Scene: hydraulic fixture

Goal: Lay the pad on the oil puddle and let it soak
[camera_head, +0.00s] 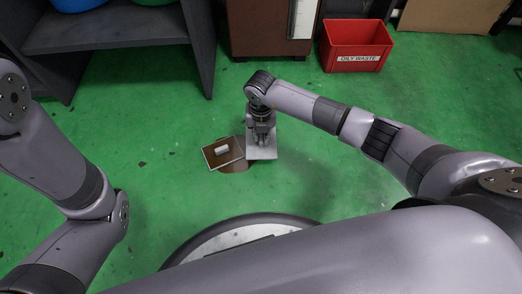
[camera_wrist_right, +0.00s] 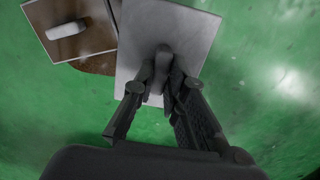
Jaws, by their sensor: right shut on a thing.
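A light grey square pad (camera_head: 262,154) is under my right gripper (camera_head: 262,138). In the right wrist view the gripper (camera_wrist_right: 160,88) is shut on the grip on top of this pad (camera_wrist_right: 190,30). The brown oil puddle (camera_head: 237,167) shows on the floor at the pad's left edge, and in the right wrist view (camera_wrist_right: 102,66). Part of it is hidden. I cannot tell whether the held pad touches the floor. A second pad (camera_head: 213,161), brown on top with pale edges and a white grip, lies over the puddle's left side. My left gripper is out of view.
A red bin labelled OILY WASTE (camera_head: 355,48) stands at the back right. A dark shelf (camera_head: 110,32) is at the back left, beside a brown cabinet (camera_head: 262,38). The green floor (camera_head: 170,115) around the pads is mostly clear.

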